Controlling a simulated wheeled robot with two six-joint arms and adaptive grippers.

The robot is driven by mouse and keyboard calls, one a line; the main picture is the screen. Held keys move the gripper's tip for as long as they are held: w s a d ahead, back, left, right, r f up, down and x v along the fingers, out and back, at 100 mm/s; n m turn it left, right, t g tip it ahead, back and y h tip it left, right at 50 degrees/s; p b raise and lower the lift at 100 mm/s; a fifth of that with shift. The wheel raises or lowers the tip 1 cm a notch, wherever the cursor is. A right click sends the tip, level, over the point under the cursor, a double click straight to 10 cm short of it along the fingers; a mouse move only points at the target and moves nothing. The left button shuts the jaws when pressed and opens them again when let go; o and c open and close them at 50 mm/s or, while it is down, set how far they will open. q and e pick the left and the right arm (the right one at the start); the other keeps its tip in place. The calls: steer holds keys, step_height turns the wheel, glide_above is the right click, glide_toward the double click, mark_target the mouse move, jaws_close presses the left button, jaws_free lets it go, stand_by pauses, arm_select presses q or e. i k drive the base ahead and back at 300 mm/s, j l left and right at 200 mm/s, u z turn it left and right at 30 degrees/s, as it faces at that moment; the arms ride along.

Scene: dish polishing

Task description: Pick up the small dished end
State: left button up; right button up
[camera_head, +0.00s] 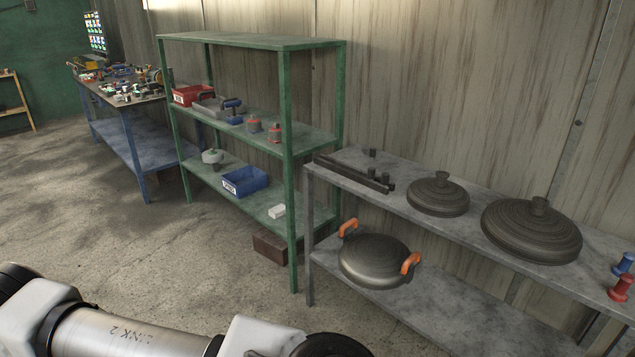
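The small dished end (438,195) is a dark grey, ringed dome with a short knob on top. It rests on the top of the grey metal shelf unit (400,182), left of a larger dished end (532,230) of the same shape. The two are apart, with bare shelf top between them. An arm of mine crosses the bottom left, but its fingers do not show. Neither gripper is in view.
Dark bars (352,172) lie left of the small dished end. A dark round vessel with orange handles (375,258) sits on the lower shelf. Blue (624,263) and red (621,287) pieces stand far right. A green rack (288,160) stands left; open floor lies before it.

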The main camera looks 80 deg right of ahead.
mark_target(439, 196)
steer(key=z, duration=3.45)
